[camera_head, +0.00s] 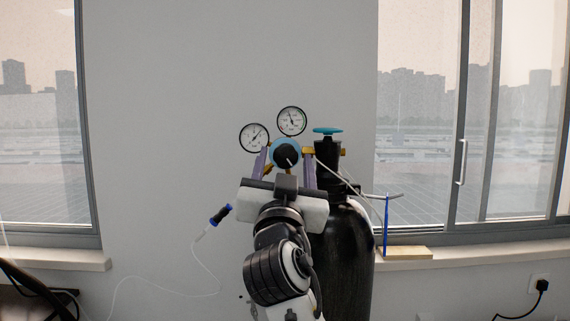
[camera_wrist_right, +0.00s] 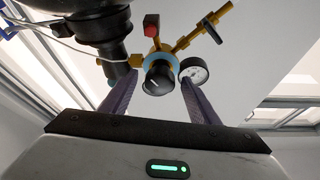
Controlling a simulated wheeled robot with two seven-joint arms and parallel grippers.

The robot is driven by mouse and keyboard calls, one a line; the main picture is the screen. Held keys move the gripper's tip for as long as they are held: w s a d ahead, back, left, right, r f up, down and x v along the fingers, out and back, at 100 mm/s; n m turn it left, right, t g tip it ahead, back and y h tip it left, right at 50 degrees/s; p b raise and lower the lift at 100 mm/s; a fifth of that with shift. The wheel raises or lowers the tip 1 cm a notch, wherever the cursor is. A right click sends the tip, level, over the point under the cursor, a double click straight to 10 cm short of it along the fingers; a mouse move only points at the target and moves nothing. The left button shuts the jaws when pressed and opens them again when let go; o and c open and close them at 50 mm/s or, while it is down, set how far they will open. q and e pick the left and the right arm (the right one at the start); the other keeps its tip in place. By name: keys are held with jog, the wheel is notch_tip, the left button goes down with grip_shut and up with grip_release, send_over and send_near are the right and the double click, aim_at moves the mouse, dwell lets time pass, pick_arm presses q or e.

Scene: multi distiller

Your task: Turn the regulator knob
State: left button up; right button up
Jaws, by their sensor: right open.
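The regulator knob (camera_head: 287,154) is a black round knob with a white mark and a light blue ring behind it, on the brass regulator beside the gas cylinder (camera_head: 345,250). In the right wrist view the knob (camera_wrist_right: 158,78) shows between the two purple fingers. My right gripper (camera_head: 285,158) is open, with one finger on each side of the knob. I cannot tell whether the fingers touch it. In the right wrist view the gripper (camera_wrist_right: 157,90) points at the regulator. My left gripper is not in view.
Two round gauges (camera_head: 291,121) sit above the knob. A blue valve wheel (camera_head: 327,131) tops the cylinder. A blue stand (camera_head: 386,225) is on the sill to the right. A thin tube and a blue-handled tool (camera_head: 220,214) hang at left.

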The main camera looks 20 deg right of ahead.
pick_arm(q)
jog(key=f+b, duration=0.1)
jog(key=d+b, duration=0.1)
jog(key=b, duration=0.1)
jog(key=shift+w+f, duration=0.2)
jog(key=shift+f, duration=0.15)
pick_arm(e)
jog(key=v, duration=1)
jog(key=shift+s+f, duration=0.1)
jog(key=shift+f, duration=0.05)
